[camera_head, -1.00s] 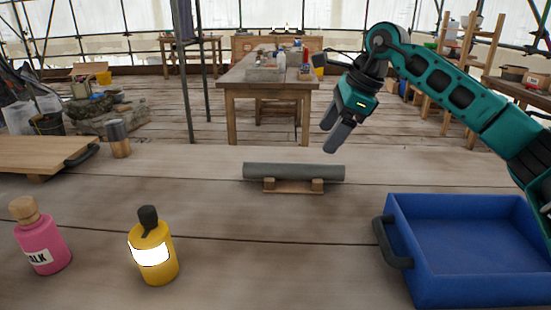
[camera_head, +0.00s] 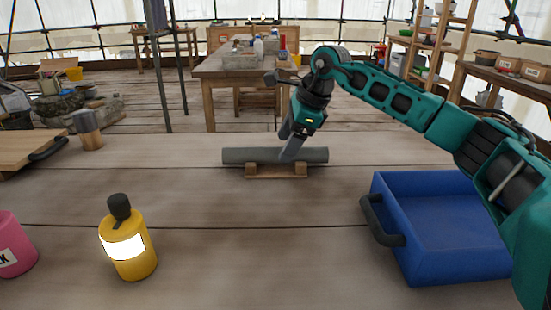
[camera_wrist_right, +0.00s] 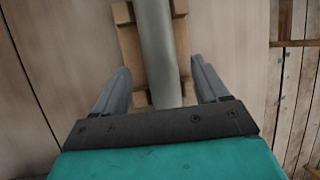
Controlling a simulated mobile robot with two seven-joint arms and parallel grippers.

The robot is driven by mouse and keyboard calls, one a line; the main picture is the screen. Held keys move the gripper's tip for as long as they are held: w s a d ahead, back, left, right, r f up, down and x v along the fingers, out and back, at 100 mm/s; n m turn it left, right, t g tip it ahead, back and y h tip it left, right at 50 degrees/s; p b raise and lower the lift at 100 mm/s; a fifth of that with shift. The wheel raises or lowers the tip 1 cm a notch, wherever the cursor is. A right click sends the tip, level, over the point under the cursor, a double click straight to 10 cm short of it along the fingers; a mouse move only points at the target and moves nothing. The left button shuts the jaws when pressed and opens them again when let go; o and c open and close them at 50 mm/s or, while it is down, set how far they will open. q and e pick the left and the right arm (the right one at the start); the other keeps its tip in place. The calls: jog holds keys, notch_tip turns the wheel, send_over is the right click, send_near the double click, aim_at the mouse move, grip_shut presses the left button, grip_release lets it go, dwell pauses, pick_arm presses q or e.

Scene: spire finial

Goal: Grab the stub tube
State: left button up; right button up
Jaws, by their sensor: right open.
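The stub tube (camera_head: 250,155) is a dark grey cylinder lying level across a small wooden cradle (camera_head: 276,173) on the table. My right gripper (camera_head: 286,148) is at the tube, right of its middle, pointing down with one finger in front of it. In the right wrist view the tube (camera_wrist_right: 158,50) runs between the two open fingers of my right gripper (camera_wrist_right: 160,92), with a gap on each side. The cradle (camera_wrist_right: 129,50) shows under the tube there. My left gripper is not in view.
A blue tray (camera_head: 440,225) with a dark handle stands at the right. A yellow bottle (camera_head: 128,245) and a pink bottle (camera_head: 14,245) stand front left. A metal-topped cylinder (camera_head: 88,130) and a wooden board (camera_head: 25,148) are at the left. The table middle is clear.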

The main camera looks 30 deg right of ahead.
aim_at(275, 155)
jog(key=x, duration=0.3)
jog(key=shift+b, duration=0.3)
jog(key=c, duration=1.4)
